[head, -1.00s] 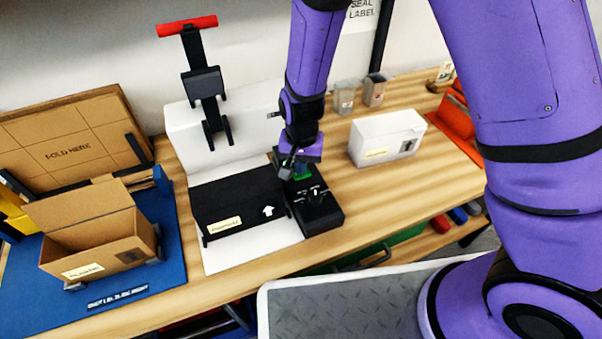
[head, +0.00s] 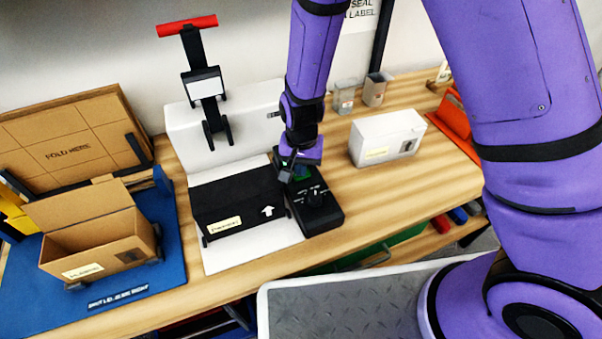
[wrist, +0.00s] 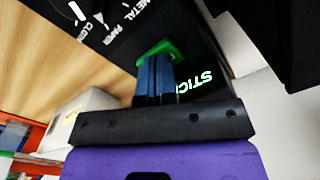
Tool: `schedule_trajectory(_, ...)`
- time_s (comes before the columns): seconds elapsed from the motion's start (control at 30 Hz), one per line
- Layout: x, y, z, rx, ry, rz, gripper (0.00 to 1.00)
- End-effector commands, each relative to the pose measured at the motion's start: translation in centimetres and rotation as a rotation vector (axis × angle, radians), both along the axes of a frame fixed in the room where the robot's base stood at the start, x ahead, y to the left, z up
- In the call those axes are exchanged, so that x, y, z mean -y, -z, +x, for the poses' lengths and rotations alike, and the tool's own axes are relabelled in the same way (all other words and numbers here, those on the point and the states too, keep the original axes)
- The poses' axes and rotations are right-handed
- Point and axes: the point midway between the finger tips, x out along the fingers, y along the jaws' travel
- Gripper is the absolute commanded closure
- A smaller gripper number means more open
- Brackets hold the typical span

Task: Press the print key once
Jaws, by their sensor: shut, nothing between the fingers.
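A green key (wrist: 172,47) sits on the black control box (head: 322,215). In the wrist view my gripper (wrist: 157,60) is shut, with its blue fingertips over the green key and hiding part of it. I cannot tell whether they touch it. Glowing text starting "STIC" (wrist: 203,82) shows beside the fingers. In the head view my gripper (head: 287,176) points down at the far part of the box and hides some of it. A dial (head: 314,198) with labels, "METAL" and "PAPER" among them in the wrist view, lies nearer the front.
A black labelled unit (head: 238,200) with a white arrow stands left of the control box. A press with a red handle (head: 187,26) rises behind. An open carton (head: 98,240) is at left, a white box (head: 386,138) at right. Bare wood lies between the control box and white box.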

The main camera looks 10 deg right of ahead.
Motion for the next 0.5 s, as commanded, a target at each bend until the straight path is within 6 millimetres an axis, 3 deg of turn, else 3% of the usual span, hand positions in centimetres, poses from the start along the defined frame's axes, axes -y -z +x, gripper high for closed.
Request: schedule_trajectory(0.5,-0.1,-3.5,0.0,0.000,-0.001,0.001,1.00)
